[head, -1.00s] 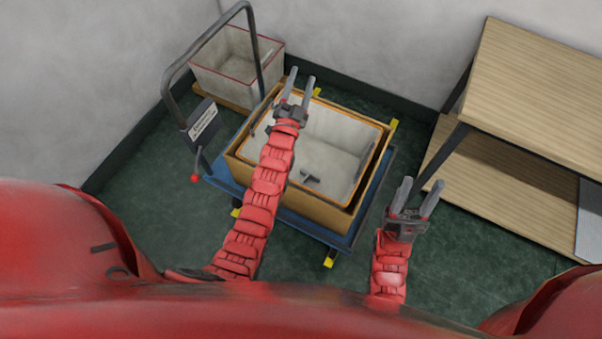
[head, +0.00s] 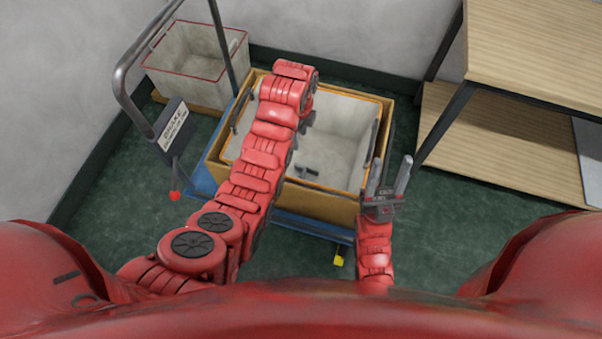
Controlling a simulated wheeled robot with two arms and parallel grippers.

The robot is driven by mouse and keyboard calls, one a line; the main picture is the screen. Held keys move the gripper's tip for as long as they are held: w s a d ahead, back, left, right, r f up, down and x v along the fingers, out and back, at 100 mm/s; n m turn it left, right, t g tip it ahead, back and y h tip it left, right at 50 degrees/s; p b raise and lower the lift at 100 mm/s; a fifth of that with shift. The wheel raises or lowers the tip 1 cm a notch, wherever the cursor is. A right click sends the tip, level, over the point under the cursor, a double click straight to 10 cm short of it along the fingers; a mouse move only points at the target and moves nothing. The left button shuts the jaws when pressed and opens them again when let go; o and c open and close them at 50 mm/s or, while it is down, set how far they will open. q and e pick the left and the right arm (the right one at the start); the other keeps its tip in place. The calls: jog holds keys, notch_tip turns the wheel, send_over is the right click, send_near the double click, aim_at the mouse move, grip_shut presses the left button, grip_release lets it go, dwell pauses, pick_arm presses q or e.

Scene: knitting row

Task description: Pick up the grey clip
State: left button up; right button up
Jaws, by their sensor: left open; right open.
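The grey clip (head: 303,172) is a small dark piece on the floor of the pale-lined bin (head: 375,122), near its front wall. My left arm reaches over the bin and bends down at its far end. My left gripper (head: 308,118) is mostly hidden by that arm, with only a bit of grey showing, above and beyond the clip. Its fingers cannot be made out, and no hold on the clip shows. My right gripper (head: 388,178) is open and empty, fingers up, beside the bin's front right corner.
The bin stands on a blue cart (head: 300,226) with a dark push handle (head: 126,98) at the left. A red-rimmed bin (head: 192,78) stands behind. A wooden shelf unit (head: 490,140) is at the right. Green floor (head: 450,240) is clear at the front right.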

pick_arm(q)
jog(key=b, duration=0.6)
send_near(300, 165)
notch_tip(300, 165, down, 4)
jog(key=shift+f+p, duration=0.2)
jog(key=shift+p, duration=0.1)
jog(key=shift+f+b, duration=0.35)
jog(key=shift+f, duration=2.4)
jog(key=shift+c, duration=0.3)
grip_shut()
